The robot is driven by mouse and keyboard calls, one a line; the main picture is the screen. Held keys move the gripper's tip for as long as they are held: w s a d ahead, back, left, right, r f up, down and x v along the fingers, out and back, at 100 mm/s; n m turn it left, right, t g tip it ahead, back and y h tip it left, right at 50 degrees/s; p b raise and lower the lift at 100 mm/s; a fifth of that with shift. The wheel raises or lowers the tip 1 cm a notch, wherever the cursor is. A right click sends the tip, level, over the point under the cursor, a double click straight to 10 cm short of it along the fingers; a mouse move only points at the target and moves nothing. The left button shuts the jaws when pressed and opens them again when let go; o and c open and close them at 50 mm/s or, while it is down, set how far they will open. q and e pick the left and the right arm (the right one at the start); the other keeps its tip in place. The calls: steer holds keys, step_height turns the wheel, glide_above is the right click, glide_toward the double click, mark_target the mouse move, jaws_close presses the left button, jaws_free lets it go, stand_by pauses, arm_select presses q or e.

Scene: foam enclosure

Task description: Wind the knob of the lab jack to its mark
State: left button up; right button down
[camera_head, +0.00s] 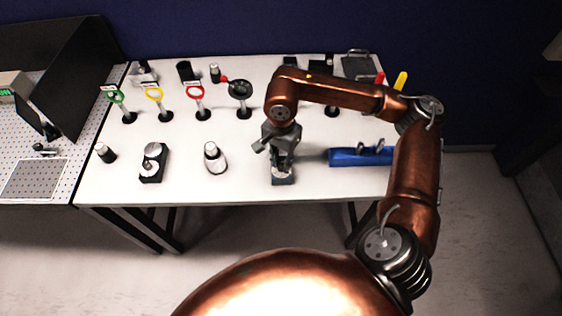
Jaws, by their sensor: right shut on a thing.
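My right gripper (282,157) points down over a small device with a dark blue-grey base, which I take for the lab jack (283,181), near the front edge of the white table. The gripper is shut on the upper part of this device, where the knob is mostly hidden by the fingers. The mark cannot be made out. My right arm arches in from the right, above the table. My left gripper is not in view.
Stands with green (117,98), yellow (154,93) and red (196,91) rings line the back left. A black dial box (153,162) and a silver-topped cylinder (214,158) stand front left. A blue rack (350,157) lies to the right. Bare table surrounds the device.

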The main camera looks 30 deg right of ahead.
mark_target(281, 165)
steer(key=c, duration=1.7)
jaws_free()
steer(key=shift+c, duration=0.2)
step_height(281, 165, up, 12)
